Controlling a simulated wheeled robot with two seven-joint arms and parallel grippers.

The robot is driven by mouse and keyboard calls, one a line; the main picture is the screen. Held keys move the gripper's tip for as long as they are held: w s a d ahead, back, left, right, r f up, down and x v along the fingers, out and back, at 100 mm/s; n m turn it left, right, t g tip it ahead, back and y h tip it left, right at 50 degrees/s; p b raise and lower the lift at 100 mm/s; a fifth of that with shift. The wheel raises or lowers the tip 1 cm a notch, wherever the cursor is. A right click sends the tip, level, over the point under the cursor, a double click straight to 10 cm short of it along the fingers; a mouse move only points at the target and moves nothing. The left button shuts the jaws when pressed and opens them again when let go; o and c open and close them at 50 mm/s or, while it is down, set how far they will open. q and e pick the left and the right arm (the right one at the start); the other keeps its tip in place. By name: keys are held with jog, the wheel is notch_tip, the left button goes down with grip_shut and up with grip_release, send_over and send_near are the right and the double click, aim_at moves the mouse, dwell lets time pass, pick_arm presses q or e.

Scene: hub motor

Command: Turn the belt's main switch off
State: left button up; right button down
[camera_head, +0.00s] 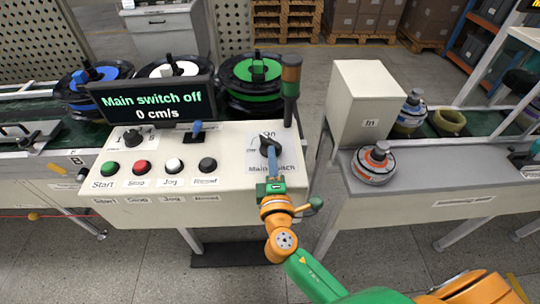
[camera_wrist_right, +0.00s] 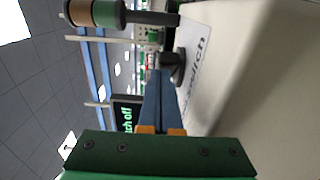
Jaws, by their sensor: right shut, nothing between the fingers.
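The main switch (camera_head: 269,146) is a black rotary knob on a white label at the right end of the control panel (camera_head: 225,182). My right gripper (camera_head: 272,160) is shut and empty, with its blue fingertips at the knob. In the right wrist view the shut fingers (camera_wrist_right: 158,85) reach to the black knob (camera_wrist_right: 172,66); whether they touch it I cannot tell. The display (camera_head: 150,103) reads "Main switch off" and "0 cm/s". My left gripper is not in view.
A signal lamp (camera_head: 290,80) stands just behind the main switch. Several push buttons (camera_head: 140,167) and a blue-handled lever (camera_head: 197,130) are to its left. Spools (camera_head: 250,80) stand behind the panel. A white box (camera_head: 366,100) and a motor hub (camera_head: 374,162) are on the table at right.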

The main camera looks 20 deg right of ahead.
jog(key=shift+s+d+n+y, duration=0.1)
jog(key=shift+d+n+y, duration=0.2)
jog(key=shift+n+y, duration=0.55)
jog(key=shift+d+n+t+y, duration=0.15)
jog(key=shift+n+t+y, duration=0.15)
jog(key=shift+y, duration=0.35)
jog(key=shift+d, duration=0.65)
